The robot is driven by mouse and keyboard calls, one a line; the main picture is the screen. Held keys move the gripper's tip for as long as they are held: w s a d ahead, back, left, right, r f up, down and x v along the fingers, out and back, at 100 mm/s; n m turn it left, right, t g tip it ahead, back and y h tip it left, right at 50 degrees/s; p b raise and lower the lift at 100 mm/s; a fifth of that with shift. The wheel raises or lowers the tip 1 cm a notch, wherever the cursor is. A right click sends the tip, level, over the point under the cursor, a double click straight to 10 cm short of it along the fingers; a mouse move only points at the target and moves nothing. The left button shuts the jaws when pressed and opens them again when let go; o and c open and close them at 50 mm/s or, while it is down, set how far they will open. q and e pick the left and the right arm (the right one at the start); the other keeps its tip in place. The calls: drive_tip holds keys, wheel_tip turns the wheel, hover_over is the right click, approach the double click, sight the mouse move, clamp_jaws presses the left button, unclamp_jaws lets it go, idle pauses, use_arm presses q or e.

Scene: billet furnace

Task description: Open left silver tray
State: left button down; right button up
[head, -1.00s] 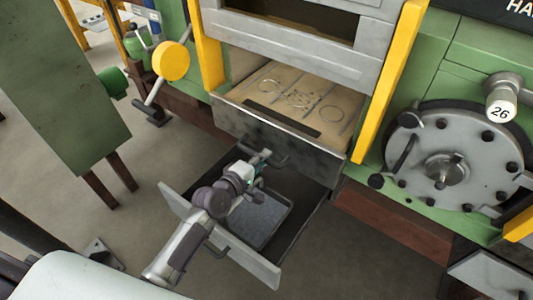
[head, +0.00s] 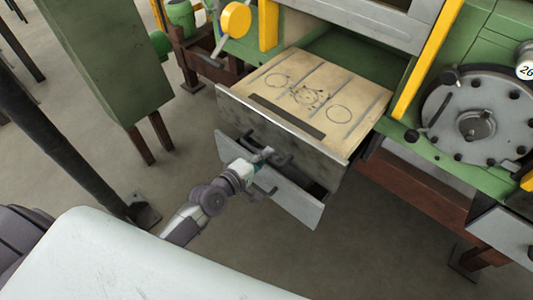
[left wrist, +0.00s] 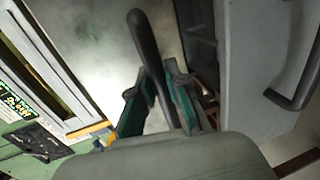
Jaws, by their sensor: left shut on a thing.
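Two silver-grey pull-outs show under the furnace at left. The upper one (head: 315,143) has a grey front and a beige top with drawn circles, and it stands pulled out. The lower silver tray (head: 298,203) is also open, its inside mostly hidden under the upper one. My left gripper (head: 264,160) is at the dark handle on the upper front. In the left wrist view the fingers (left wrist: 158,105) are shut around a dark bar handle (left wrist: 146,45). My right gripper is in neither view.
Another silver tray front (head: 508,232) stands at the lower right, below a round bolted hatch (head: 478,122). A green cabinet on legs (head: 105,60) and a dark post (head: 65,120) stand at left. The floor in front is free.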

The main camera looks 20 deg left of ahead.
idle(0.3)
use_arm(q)
drive_tip(key=c, duration=1.1)
unclamp_jaws()
drive_tip(key=shift+c, duration=0.2)
drive_tip(key=shift+s, duration=0.15)
drive_tip(key=v, duration=1.2)
drive_tip(key=shift+f, duration=0.1)
